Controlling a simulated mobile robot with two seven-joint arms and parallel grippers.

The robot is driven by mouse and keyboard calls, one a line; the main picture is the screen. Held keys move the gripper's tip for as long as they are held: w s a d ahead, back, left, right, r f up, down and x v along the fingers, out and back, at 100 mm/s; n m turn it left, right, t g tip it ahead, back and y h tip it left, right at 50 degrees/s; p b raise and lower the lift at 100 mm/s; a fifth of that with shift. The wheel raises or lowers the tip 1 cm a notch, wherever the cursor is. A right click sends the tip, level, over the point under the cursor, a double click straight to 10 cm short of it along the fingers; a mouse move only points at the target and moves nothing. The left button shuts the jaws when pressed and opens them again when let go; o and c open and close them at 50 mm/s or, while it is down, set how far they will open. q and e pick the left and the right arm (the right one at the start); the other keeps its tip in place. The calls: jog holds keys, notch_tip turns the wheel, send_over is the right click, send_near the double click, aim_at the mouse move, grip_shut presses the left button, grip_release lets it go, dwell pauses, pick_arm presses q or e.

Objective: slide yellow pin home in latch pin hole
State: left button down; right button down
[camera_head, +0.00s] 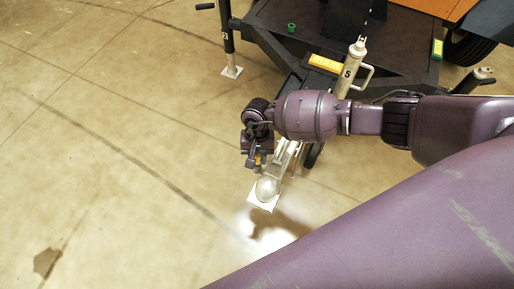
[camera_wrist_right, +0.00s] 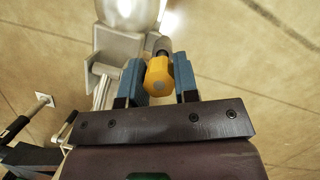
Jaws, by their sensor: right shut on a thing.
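The yellow pin (camera_wrist_right: 158,76) shows in the right wrist view, its rounded yellow head between two blue fingers. My right gripper (camera_wrist_right: 159,80) is shut on that head. The pin's dark far end lies close beside a pale metal bracket (camera_wrist_right: 118,45); I cannot tell whether it is in a hole. The latch pin hole itself is hidden. My left gripper is not in view.
The jack tube marked 5 (camera_head: 348,72) rises behind my right arm, beside the dark trailer frame (camera_head: 300,50). Another jack leg (camera_head: 228,45) stands further back. The floor at left is clear.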

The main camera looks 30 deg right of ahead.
aim_at(258, 164)
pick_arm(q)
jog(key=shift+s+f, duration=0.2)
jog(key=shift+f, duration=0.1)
pick_arm(e)
jog(key=shift+f, duration=0.25)
